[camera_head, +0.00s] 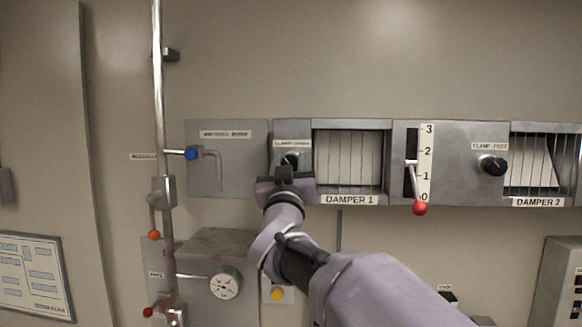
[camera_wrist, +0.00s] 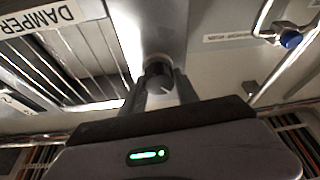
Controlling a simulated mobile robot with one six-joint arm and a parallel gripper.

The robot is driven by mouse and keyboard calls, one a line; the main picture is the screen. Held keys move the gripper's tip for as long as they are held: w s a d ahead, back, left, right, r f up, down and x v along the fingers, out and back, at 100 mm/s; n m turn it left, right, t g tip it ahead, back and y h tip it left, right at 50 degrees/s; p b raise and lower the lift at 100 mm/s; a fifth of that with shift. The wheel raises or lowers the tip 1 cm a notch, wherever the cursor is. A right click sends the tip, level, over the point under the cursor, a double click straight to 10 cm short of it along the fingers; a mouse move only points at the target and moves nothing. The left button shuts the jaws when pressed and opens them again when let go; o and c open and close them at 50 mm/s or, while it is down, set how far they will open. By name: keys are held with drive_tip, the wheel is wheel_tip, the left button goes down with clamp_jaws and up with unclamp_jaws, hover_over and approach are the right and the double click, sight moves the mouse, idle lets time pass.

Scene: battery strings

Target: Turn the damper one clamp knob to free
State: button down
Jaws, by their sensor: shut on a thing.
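The damper one clamp knob (camera_head: 290,158) is a small dark round knob on a grey plate left of the Damper 1 louvre. Its label (camera_head: 292,143) starts with "CLAMP"; the rest is too small to read surely. My gripper (camera_head: 288,170) is at the knob from below and in front, covering part of it. In the wrist view, which is turned over, the knob (camera_wrist: 158,70) sits between the two fingertips of my gripper (camera_wrist: 160,82), which are shut on it. Which way the knob points is hard to tell.
Right of Damper 1 (camera_head: 350,199) is a red-ball lever (camera_head: 419,208) on a 0 to 3 scale. A second clamp knob (camera_head: 493,165) is beside Damper 2 (camera_head: 538,201). Left are a blue-handled valve (camera_head: 191,154) and a vertical pipe (camera_head: 158,90). A gauge (camera_head: 225,284) is below.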

drive_tip(key=m+h+b, duration=0.1)
drive_tip(key=m, duration=0.1)
drive_tip(key=m+h+b, duration=0.1)
drive_tip(key=m, duration=0.1)
drive_tip(key=shift+f+m+h, duration=0.15)
drive_tip(key=shift+m+h, duration=0.25)
drive_tip(key=m+h, duration=0.1)
drive_tip(key=m, duration=0.2)
drive_tip(key=m+g+h, duration=0.1)
drive_tip(key=m, duration=0.2)
drive_tip(key=shift+m+h, duration=0.3)
drive_tip(key=shift+h, duration=0.1)
drive_tip(key=m+g+h+p, duration=0.1)
drive_tip(key=m, duration=0.2)
drive_tip(key=m+g+h+p, duration=0.1)
drive_tip(key=m, duration=0.2)
drive_tip(key=shift+d+r+m+g, duration=0.1)
drive_tip(key=shift+r+m+g, duration=0.1)
drive_tip(key=shift+m+g, duration=0.15)
drive_tip(key=shift+f+m+g+h+p, duration=0.15)
drive_tip(key=shift+m+g+p, duration=0.2)
drive_tip(key=shift+m+p, duration=0.5)
drive_tip(key=shift+m+g+h+p, duration=0.15)
drive_tip(key=shift+m+g+p, duration=0.3)
drive_tip(key=shift+m, duration=0.95)
drive_tip(key=c, duration=0.9)
unclamp_jaws()
drive_tip(key=shift+c, duration=0.2)
